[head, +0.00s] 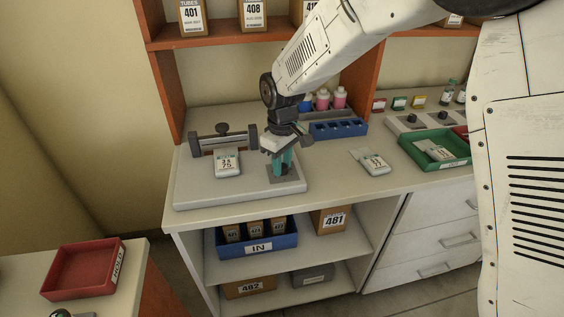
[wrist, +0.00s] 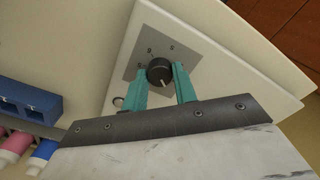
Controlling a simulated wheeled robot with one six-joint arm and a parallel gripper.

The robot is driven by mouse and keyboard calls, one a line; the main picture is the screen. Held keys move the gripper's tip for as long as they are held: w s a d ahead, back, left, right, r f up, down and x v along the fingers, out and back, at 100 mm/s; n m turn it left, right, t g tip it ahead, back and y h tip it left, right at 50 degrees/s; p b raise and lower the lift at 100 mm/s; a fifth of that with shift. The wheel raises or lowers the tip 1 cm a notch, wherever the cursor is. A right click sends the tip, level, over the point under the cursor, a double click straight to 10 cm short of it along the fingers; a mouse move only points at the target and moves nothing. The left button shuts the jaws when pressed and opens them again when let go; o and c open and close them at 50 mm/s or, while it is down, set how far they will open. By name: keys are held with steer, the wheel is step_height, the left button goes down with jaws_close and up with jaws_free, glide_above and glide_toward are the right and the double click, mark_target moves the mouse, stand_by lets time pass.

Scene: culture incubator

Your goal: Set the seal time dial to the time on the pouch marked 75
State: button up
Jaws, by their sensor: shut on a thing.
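The pouch marked 75 (head: 227,162) lies on the sealer (head: 215,194) under its dark bar, in the head view. A second line above the 75 is too small to read surely. The seal time dial (wrist: 159,73) is a black round knob on a grey plate in the wrist view, with small marks around its upper side. A pale pointer line on the knob faces the lower right of the picture. My gripper (wrist: 161,84) is shut on the knob, one teal finger on each side. In the head view my gripper (head: 283,163) covers the dial.
Another pouch (head: 374,162) lies on the bench to the right. A green tray (head: 407,147) with a pouch in it stands farther right. A blue rack (head: 338,129) and pink bottles stand behind my gripper. A red tray (head: 70,290) is at the lower left.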

steer(key=m, duration=0.5)
steer(key=shift+m, duration=0.3)
stand_by(0.4)
steer(key=o, duration=1)
steer(key=shift+r, duration=0.1)
step_height(320, 180, up, 8)
steer(key=shift+f, duration=0.15)
